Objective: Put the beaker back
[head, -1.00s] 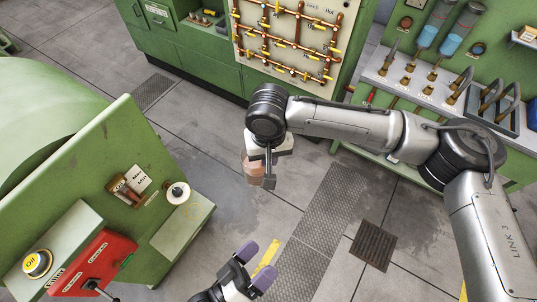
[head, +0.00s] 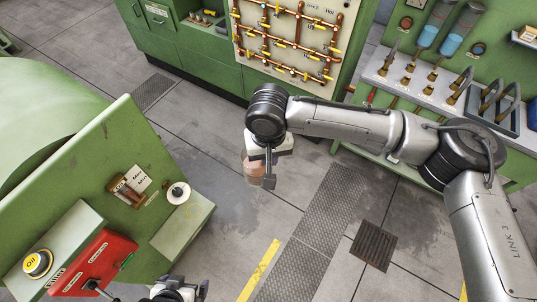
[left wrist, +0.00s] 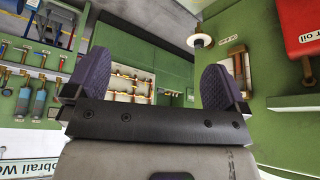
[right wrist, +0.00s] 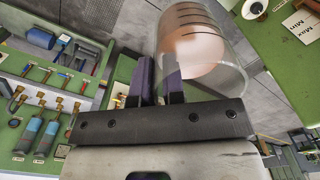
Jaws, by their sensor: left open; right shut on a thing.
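The beaker (head: 252,170) is a clear cylinder with a pinkish-brown tint, held above the floor in the middle of the head view. My right gripper (head: 268,172) is shut on it. In the right wrist view the beaker (right wrist: 205,50) shows dark marks, and its near wall runs between the two close fingers (right wrist: 159,82).
A green machine (head: 120,170) with a red box (head: 88,262), a yellow button (head: 37,263) and a ledge (head: 183,232) stands left. A pipe panel (head: 290,40) is at the back. A green bench (head: 400,80) with bottles is at right. Open floor lies between.

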